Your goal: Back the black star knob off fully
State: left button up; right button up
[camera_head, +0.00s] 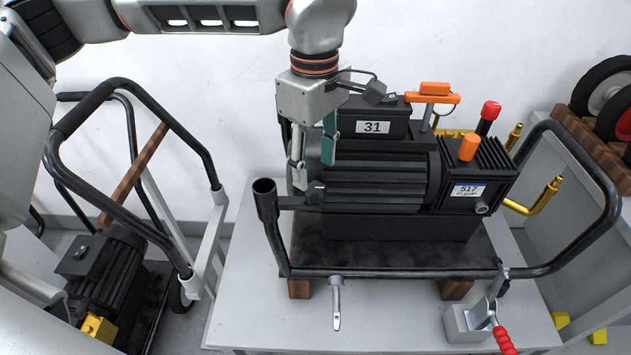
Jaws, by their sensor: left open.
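A pump unit with a black ribbed motor (380,190) sits in a black tube frame (390,273) on a light table. My left gripper (313,178) points down at the motor's left end. It is open, with one grey finger and one finger with a teal side apart from each other. A small dark part (316,193) lies just below the fingertips, by the frame's upper left bar. It may be the black star knob, but its lobes cannot be made out. I cannot tell whether the fingers touch it. My right gripper is not in view.
A T-handle with an orange bar (433,97) and a red-capped post (489,112) rise behind the pump. A red-handled toggle clamp (490,318) is at front right. The table's front left (255,310) is bare.

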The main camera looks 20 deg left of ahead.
aim_at(315, 187)
pick_arm(q)
jog(key=shift+f, duration=2.6)
jog(key=c, duration=1.1)
